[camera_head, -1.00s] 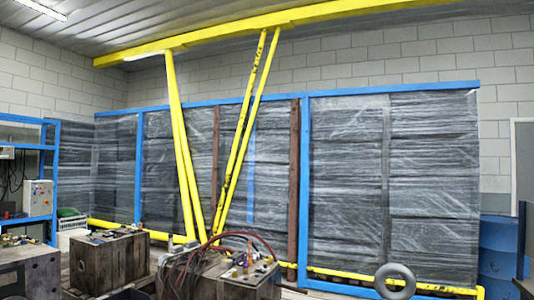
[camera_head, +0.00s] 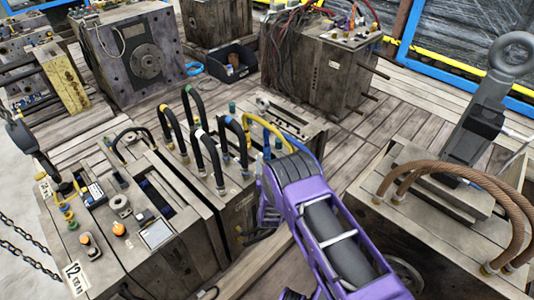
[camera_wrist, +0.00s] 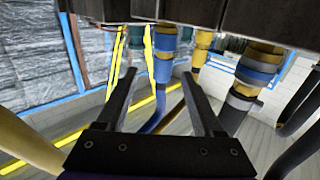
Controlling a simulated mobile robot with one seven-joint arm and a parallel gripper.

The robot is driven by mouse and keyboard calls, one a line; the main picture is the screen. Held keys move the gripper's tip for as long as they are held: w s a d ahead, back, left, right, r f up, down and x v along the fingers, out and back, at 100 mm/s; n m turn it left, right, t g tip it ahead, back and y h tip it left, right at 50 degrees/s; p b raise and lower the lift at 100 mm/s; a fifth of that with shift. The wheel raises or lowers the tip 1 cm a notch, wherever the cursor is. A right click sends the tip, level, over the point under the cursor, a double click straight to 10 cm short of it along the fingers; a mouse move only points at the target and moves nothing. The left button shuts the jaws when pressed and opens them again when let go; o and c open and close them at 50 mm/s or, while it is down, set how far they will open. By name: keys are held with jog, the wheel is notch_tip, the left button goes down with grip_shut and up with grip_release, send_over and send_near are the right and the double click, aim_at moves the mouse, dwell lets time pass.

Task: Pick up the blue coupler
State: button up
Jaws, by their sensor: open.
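In the wrist view my gripper (camera_wrist: 158,76) is open, its two dark fingers reaching up toward a mould block's face. A blue coupler (camera_wrist: 164,45) with a yellowish band shows between and beyond the fingertips, and a blue hose runs from it. I cannot tell its exact distance from the fingers. Another coupler (camera_wrist: 260,65), blue with yellow and grey bands, is to the right, outside the fingers. In the head view small blue fittings (camera_head: 267,149) show beside the yellow hose, just above my purple arm. The arm hides the gripper there.
Black hoses (camera_head: 206,150) loop over the mould block around the fittings. A yellow hose (camera_head: 265,123) arches close by. Thick brown hoses (camera_head: 450,172) and a lifting eye (camera_head: 512,52) are at right. Other moulds stand behind on the plank floor.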

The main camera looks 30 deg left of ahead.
aim_at(267, 152)
jog(key=shift+b+x, duration=0.6)
jog(key=shift+x, duration=2.25)
jog(key=shift+s+a, duration=0.15)
jog(key=shift+c, duration=0.3)
grip_shut()
